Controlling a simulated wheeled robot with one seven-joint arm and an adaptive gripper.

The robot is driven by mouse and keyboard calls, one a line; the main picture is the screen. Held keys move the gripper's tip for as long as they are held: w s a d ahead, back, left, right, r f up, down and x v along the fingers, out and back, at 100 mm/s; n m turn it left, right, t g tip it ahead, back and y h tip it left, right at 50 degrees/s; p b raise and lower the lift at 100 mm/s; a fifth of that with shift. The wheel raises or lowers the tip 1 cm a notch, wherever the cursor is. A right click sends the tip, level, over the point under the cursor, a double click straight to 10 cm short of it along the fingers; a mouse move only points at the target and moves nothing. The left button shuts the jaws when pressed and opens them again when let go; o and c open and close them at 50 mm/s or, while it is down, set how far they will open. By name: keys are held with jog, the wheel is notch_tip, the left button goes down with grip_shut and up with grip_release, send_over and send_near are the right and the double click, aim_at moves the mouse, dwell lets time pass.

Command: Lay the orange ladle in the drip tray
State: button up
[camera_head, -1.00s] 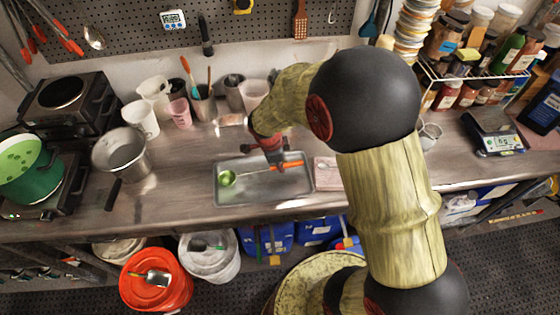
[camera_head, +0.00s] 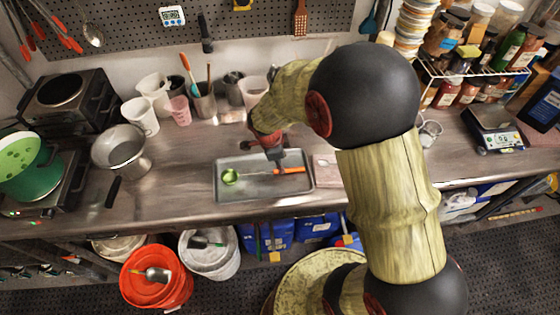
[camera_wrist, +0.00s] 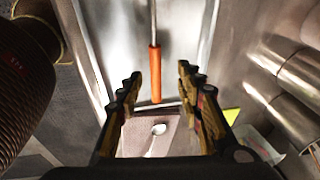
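The ladle has a green bowl (camera_head: 230,176), a thin grey shaft and an orange handle (camera_head: 290,170). It lies across the inside of the grey metal drip tray (camera_head: 240,195), bowl to the left and handle to the right. In the wrist view the orange handle (camera_wrist: 155,74) shows beyond and between my fingertips, inside the tray (camera_wrist: 92,65). My gripper (camera_head: 278,160) is over the tray, just above the handle end. In the wrist view my gripper (camera_wrist: 158,84) is open, its two fingers apart with nothing between them. The bowl is out of the wrist view.
A steel pot (camera_head: 120,152) stands left, with cups (camera_head: 142,116) and a tool holder (camera_head: 203,102) behind. The counter between pot and tray is clear.

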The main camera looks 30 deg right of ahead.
jog(key=v, duration=1.2)
jog(key=shift+f, duration=0.1)
